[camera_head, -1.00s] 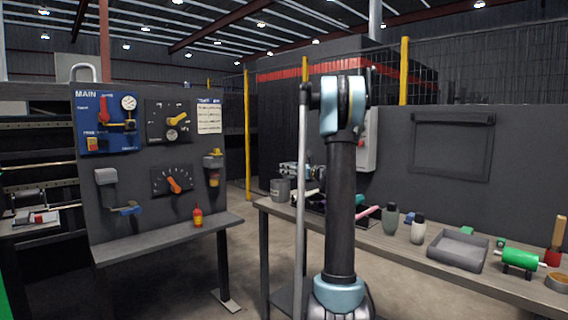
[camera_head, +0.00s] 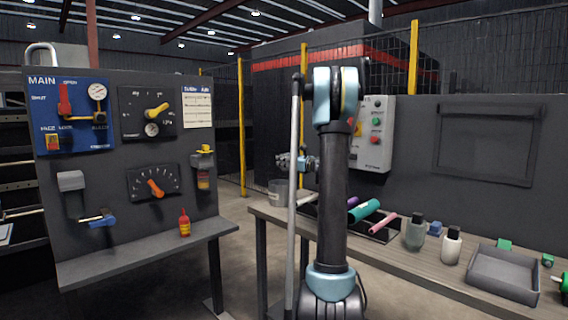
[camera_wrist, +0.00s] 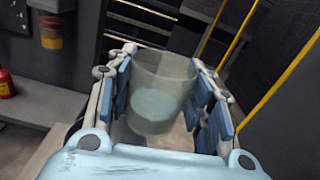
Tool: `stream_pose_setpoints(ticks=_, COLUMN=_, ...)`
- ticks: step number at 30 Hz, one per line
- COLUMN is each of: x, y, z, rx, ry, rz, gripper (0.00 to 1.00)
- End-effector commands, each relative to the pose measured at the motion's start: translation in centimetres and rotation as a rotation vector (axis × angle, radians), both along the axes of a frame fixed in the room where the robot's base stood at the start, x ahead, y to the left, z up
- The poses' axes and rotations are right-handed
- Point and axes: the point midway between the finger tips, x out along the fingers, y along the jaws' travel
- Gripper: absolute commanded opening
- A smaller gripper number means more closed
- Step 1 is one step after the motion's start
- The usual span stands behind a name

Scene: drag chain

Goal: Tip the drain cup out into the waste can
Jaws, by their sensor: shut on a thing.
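My gripper (camera_wrist: 163,82) has its blue pads on both sides of a clear cup, the drain cup (camera_wrist: 163,70), and is shut on it. A pale round area shows low inside the cup; I cannot tell whether it is liquid or the cup's bottom. In the head view my gripper (camera_head: 298,163) is small and partly hidden by my arm, and the cup is hard to make out. A grey can (camera_head: 278,193), which looks like the waste can, stands at the left end of the right bench, just below and left of the gripper. Its inside is hidden.
The upright control board (camera_head: 130,150) with its shelf (camera_head: 150,250) stands left, with a red bottle (camera_head: 184,223) on it. The right bench carries a teal cylinder (camera_head: 364,211), two bottles (camera_head: 451,246) and a grey tray (camera_head: 503,274). A floor gap separates shelf and bench.

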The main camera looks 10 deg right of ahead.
Motion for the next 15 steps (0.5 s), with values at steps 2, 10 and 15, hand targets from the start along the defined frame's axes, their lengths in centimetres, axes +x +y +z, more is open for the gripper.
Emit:
stream_pose_setpoints(ticks=2, x=0.06, y=0.23, z=-0.13, rx=-0.052, ry=-0.037, rz=0.003, gripper=0.2)
stream_pose_setpoints(ticks=10, x=0.2, y=0.53, z=-0.61, rx=-0.274, ry=-0.198, rz=0.008, gripper=0.2)
stream_pose_setpoints(ticks=15, x=0.27, y=0.51, z=-0.91, rx=-0.414, ry=-0.299, rz=0.009, gripper=0.2)
